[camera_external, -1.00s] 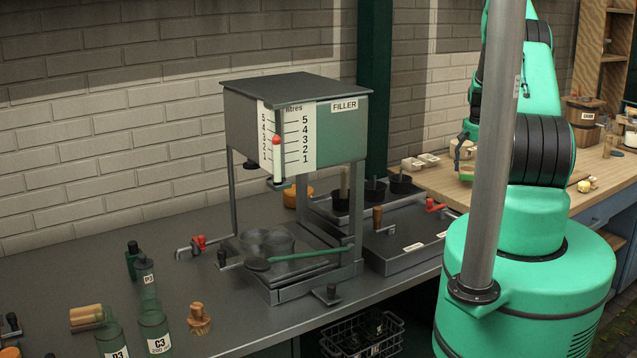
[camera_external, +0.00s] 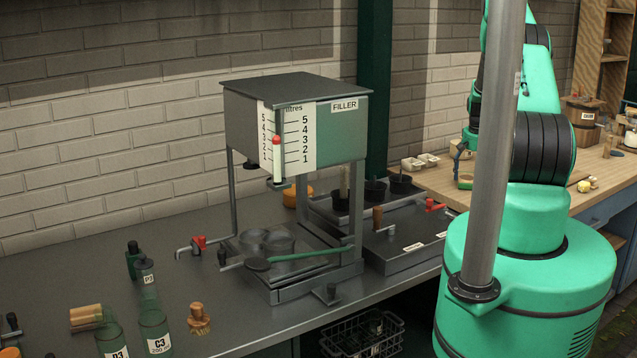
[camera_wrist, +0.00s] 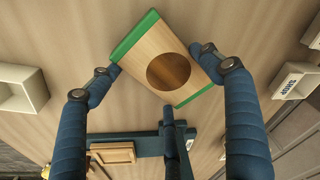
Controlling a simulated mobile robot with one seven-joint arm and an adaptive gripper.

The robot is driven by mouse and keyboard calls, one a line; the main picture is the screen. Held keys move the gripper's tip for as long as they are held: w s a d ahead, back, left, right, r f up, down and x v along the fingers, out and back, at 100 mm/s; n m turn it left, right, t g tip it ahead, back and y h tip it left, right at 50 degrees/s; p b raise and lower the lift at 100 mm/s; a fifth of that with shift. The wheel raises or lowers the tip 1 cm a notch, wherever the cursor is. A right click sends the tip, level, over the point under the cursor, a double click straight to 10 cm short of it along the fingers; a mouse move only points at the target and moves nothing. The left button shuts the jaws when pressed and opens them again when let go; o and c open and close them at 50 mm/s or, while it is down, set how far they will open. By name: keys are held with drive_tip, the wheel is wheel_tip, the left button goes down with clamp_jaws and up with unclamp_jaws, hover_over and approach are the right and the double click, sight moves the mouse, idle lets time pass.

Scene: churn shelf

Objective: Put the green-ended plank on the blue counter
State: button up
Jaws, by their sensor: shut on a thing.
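The plank (camera_wrist: 135,55) is pale wood with green ends and a dark brown round patch. It shows in the wrist view, tilted, between the blue fingers of my gripper (camera_wrist: 166,68), which is shut on it. In the external view my gripper (camera_external: 462,152) is small, partly hidden by the grey post, and over the near left part of the wooden worktop (camera_external: 540,178). This worktop has a blue front (camera_external: 606,212) and looks like the blue counter. I cannot tell whether the plank touches the worktop.
White open trays (camera_external: 421,162) stand at the worktop's left end. A labelled wooden tub (camera_external: 583,112) and small items are at its back right. The filler (camera_external: 295,120) stands on the grey bench at left, with bottles (camera_external: 155,330) in front.

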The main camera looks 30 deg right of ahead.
sight(471, 180)
drive_tip(key=shift+f, duration=0.2)
drive_tip(key=o, duration=1.2)
drive_tip(key=shift+r, duration=0.2)
drive_tip(key=shift+s+a+r+b, duration=0.15)
drive_tip(key=shift+s+a+r, duration=0.05)
drive_tip(key=shift+r, duration=1.8)
drive_tip(key=shift+s+a+r+b, duration=0.1)
drive_tip(key=shift+s+a+r, duration=0.15)
drive_tip(key=shift+r, duration=1.7)
drive_tip(key=shift+s+a+r+b, duration=0.15)
drive_tip(key=shift+s+a+r, duration=0.05)
drive_tip(key=shift+r, duration=1.8)
